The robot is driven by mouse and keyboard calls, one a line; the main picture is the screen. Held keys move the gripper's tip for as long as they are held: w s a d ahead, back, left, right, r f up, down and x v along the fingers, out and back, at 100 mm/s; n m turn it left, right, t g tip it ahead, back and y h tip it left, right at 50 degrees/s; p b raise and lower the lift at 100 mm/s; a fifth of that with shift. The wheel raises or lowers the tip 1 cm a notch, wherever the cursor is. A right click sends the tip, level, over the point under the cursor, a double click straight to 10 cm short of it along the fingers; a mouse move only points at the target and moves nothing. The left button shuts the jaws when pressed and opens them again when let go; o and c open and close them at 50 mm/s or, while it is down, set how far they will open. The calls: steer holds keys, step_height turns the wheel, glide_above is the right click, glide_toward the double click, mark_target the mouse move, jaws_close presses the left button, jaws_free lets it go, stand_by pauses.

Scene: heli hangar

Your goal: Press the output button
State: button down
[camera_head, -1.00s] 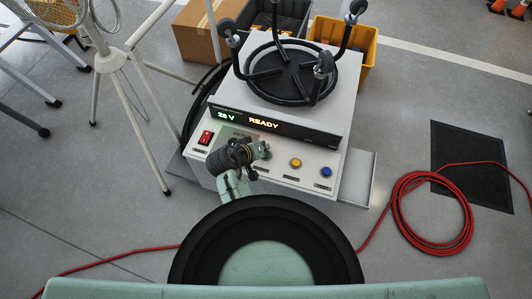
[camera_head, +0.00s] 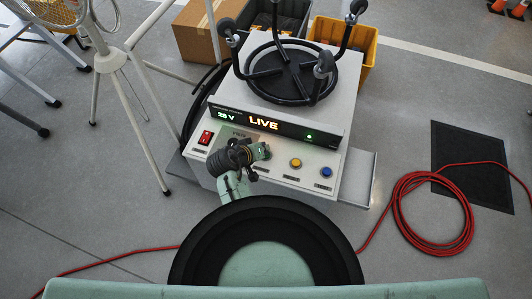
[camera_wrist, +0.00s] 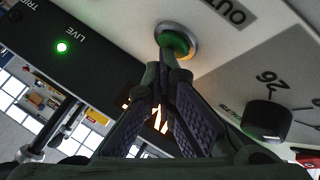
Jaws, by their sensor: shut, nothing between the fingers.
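The output button is a green round button (camera_wrist: 175,42) in a metal ring, at the top of the wrist view beside a label that reads "OUT". My gripper (camera_wrist: 172,70) is shut and empty, with its fingertips at the button's lower edge, seemingly touching it. The unit's display (camera_head: 263,123) reads "28 V" and "LIVE", and a green lamp (camera_head: 309,136) is lit. The same green lamp shows in the wrist view (camera_wrist: 62,47).
A red switch (camera_head: 206,137), an amber button (camera_head: 295,163) and a blue button (camera_head: 326,172) sit on the same panel. A black knob (camera_wrist: 266,120) is near my fingers. A white tripod stand (camera_head: 140,90) is at left; red hose (camera_head: 432,213) lies right.

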steer(key=shift+r+p, duration=0.8)
steer(key=shift+p, duration=0.05)
step_height(320, 180, up, 5)
steer(key=p, duration=0.4)
steer(key=shift+p, duration=0.4)
stand_by(0.4)
